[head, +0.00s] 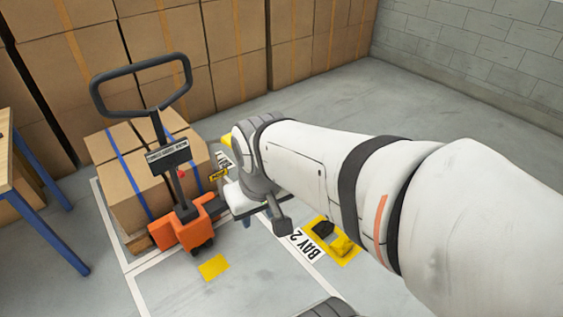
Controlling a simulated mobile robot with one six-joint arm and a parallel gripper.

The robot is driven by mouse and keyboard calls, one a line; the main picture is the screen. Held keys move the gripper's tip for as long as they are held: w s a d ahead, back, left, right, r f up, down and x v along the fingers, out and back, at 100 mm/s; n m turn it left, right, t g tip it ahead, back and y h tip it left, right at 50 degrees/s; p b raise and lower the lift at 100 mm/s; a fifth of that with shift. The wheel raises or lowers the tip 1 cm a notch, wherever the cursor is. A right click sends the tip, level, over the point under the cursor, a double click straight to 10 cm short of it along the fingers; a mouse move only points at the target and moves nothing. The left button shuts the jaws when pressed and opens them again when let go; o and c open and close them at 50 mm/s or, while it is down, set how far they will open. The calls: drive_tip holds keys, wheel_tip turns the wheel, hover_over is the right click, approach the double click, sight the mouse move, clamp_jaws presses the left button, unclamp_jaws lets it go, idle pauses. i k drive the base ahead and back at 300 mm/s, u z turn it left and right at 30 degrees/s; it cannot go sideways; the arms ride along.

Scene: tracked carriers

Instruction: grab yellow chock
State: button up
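A yellow chock (342,246) lies on a yellow-edged floor patch (320,256) beside the BAY 2 label, right of the picture's middle. A black chock (322,229) lies right behind it on the same patch. My gripper (265,222) hangs below my wrist, to the left of the chocks and apart from them. Its dark right finger shows clearly; the other finger is small and partly hidden, with a gap between them. It looks open and empty.
An orange pallet jack (187,224) with a tall black handle stands left, under strapped boxes (133,183). Stacked cartons (240,50) line the back. A blue-legged table (52,215) is at the left edge. A yellow floor plate (213,267) lies in front. Grey floor behind my arm is clear.

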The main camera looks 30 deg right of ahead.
sight(341, 245)
drive_tip(key=z, duration=1.35)
drive_tip(key=k, duration=0.3)
drive_tip(key=u, duration=0.5)
drive_tip(key=i, duration=0.9)
drive_tip(key=z, duration=0.5)
drive_tip(key=i, duration=0.8)
drive_tip(key=z, duration=0.7)
